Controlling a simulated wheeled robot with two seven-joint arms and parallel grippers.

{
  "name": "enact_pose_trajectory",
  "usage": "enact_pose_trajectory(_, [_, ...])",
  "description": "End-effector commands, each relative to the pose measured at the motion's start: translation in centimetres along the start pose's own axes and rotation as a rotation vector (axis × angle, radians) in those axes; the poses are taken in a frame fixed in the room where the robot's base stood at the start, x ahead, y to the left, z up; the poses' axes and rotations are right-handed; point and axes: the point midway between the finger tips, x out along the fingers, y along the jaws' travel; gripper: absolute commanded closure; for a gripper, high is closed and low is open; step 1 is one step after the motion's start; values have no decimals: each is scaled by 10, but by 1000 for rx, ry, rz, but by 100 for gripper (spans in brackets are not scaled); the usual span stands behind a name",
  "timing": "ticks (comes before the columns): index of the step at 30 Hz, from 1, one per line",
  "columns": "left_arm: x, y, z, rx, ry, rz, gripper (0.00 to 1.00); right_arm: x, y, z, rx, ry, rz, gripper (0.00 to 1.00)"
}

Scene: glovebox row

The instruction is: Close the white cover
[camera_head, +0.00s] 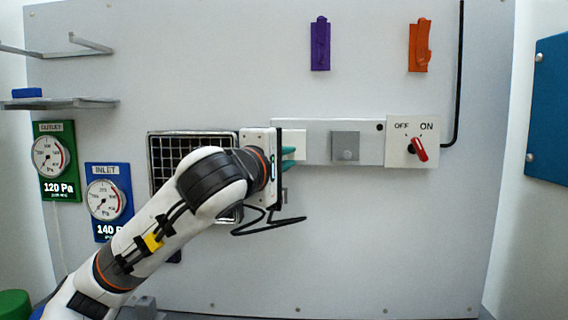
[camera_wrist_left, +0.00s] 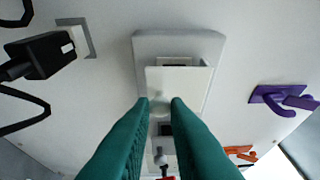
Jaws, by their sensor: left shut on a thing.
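The white cover (camera_head: 294,140) is a pale plate at the left end of a long wall strip (camera_head: 315,128). In the left wrist view the white cover (camera_wrist_left: 188,84) lies just past my fingertips, with a dark recess (camera_wrist_left: 175,62) showing beside its edge. My left gripper (camera_head: 288,158) comes in from the left, its teal fingers at the cover. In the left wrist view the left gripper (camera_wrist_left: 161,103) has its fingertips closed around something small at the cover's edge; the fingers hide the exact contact. My right gripper is not in view.
Purple (camera_head: 320,44) and orange (camera_head: 420,46) brackets are above. A black plug (camera_wrist_left: 46,54) with a cable is beside the strip. A dark grid (camera_head: 180,150) lies behind my arm.

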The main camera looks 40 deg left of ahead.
Motion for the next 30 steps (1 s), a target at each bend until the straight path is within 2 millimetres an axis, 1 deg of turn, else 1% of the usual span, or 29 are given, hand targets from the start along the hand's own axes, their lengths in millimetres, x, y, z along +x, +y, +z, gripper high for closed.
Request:
enact_pose_trajectory(7, [0, -2, 1, -1, -3, -3, 100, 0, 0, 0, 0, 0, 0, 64])
enact_pose_trajectory(8, [0, -2, 1, -1, -3, -3, 82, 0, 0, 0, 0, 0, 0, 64])
enact_pose_trajectory(9, [0, -2, 1, -1, -3, -3, 76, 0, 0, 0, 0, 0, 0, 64])
enact_pose_trajectory(11, [0, -1, 1, -1, -3, -2, 66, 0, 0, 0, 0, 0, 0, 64])
enact_pose_trajectory(12, [0, -1, 1, -1, -2, -2, 63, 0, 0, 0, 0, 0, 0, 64])
enact_pose_trajectory(20, [0, -1, 0, -1, -1, -1, 63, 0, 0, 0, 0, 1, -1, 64])
enact_pose_trajectory(23, [-7, 0, 0, -1, 0, -2, 63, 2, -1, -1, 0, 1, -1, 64])
enact_pose_trajectory(26, [-21, 0, 0, 0, 0, -4, 63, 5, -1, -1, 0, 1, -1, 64])
enact_pose_trajectory(30, [-52, 0, 0, 1, 0, -7, 63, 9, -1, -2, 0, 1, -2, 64])
